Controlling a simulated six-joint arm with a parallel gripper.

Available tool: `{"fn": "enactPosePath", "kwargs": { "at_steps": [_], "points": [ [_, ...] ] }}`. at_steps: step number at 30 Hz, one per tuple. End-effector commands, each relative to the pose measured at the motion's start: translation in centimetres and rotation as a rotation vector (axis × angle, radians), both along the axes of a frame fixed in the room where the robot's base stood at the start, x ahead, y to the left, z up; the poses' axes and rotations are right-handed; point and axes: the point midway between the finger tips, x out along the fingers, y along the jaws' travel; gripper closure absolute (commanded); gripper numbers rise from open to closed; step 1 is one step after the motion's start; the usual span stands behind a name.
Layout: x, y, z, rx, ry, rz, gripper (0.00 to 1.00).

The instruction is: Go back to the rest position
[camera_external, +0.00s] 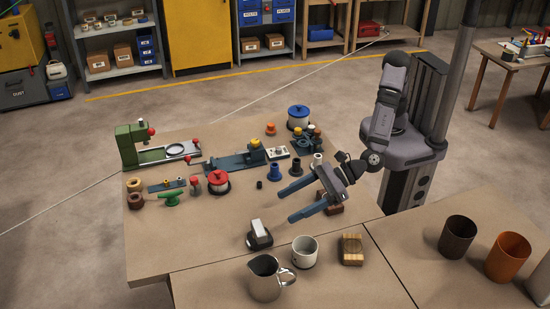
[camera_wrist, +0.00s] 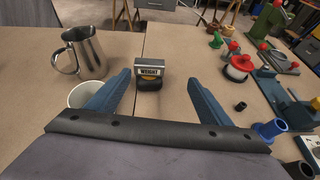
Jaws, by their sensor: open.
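My gripper (camera_external: 288,204) is open and empty above the near part of the table. Its two blue fingers point left in the external view. In the wrist view my gripper (camera_wrist: 160,92) has its fingers spread wide.
A steel pitcher (camera_external: 265,279), a white mug (camera_external: 304,252) and a wooden block (camera_external: 351,249) stand near the front. A green machine (camera_external: 135,147), a red-topped spool (camera_external: 218,182), a blue spool (camera_external: 275,171) and a blue-lidded pot (camera_external: 298,117) crowd the back. Cups (camera_external: 457,236) stand right.

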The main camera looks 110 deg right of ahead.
Motion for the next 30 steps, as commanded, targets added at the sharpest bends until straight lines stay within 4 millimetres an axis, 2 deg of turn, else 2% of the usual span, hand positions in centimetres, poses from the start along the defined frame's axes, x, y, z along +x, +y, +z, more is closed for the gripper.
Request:
{"fn": "enactPosePath", "kwargs": {
  "at_steps": [5, 8, 9, 12, 15, 18, 21, 23, 27, 30],
  "points": [
    [-0.3, -7.3, 0.9, 0.149, 0.079, -0.237, 0.27],
    [-1.6, -13.2, 1.2, 0.288, 0.137, -0.455, 0.27],
    [-2.5, -15.6, 1.3, 0.352, 0.159, -0.553, 0.27],
    [-5.5, -21.1, 1.4, 0.518, 0.202, -0.811, 0.27],
    [-9.1, -25.5, 1.5, 0.685, 0.223, -1.069, 0.27],
    [-13.2, -28.7, 1.7, 0.861, 0.227, -1.336, 0.27],
    [-17.7, -30.9, 2.1, 1.05, 0.21, -1.626, 0.27],
    [-20.2, -31.5, 2.5, 1.162, 0.189, -1.796, 0.27],
    [-24.9, -31.7, 3.2, 1.394, 0.122, -2.147, 0.27],
    [-26.9, -31.2, 3.7, 1.518, 0.071, -2.335, 0.27]
  ]
}}
